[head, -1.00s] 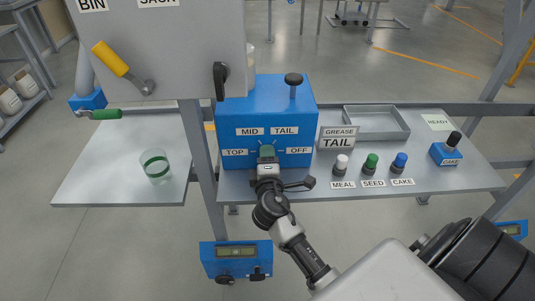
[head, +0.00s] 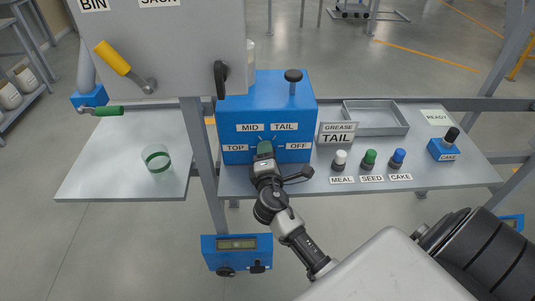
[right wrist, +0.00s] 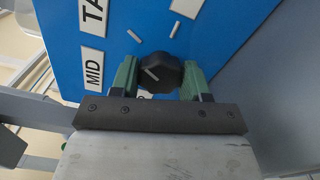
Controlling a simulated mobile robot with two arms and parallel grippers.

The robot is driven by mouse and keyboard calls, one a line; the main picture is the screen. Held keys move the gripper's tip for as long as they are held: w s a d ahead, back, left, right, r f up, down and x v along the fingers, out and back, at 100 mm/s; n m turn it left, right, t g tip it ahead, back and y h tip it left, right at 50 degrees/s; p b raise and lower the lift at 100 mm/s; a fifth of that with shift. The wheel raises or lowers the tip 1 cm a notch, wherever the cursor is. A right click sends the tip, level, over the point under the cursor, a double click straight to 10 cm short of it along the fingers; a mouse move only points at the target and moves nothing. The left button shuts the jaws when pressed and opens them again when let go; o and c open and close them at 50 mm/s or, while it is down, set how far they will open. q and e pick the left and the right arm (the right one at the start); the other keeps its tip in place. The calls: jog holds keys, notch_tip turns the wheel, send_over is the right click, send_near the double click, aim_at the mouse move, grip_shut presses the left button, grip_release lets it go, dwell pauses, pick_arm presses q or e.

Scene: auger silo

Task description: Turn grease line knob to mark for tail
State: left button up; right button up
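The grease line knob (right wrist: 163,73) is black, with a light line on its face left of centre, in the right wrist view. It sits on the front of a blue box (head: 267,105) with labels TOP (head: 235,148), MID (head: 249,128), TAIL (head: 285,127) and OFF (head: 298,146) around it. My right gripper (head: 265,148) is at the knob and hides it in the head view. Its green fingertips (right wrist: 161,78) lie on both sides of the knob and appear closed on it. The line's exact aim against the TAIL tick (right wrist: 134,36) is hard to tell. My left gripper is not visible.
A sign (head: 337,133) reads GREASE TAIL. White, green and blue knobs (head: 369,159) stand along the bench (head: 440,177), near a grey tray (head: 376,119). A glass (head: 157,158) stands on the left table.

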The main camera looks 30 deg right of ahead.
jog(key=o, duration=0.5)
jog(key=shift+c, duration=0.2)
jog(key=b+v, duration=0.1)
jog(key=v, duration=0.9)
jog(key=shift+s+a, duration=0.3)
jog(key=shift+f, duration=0.1)
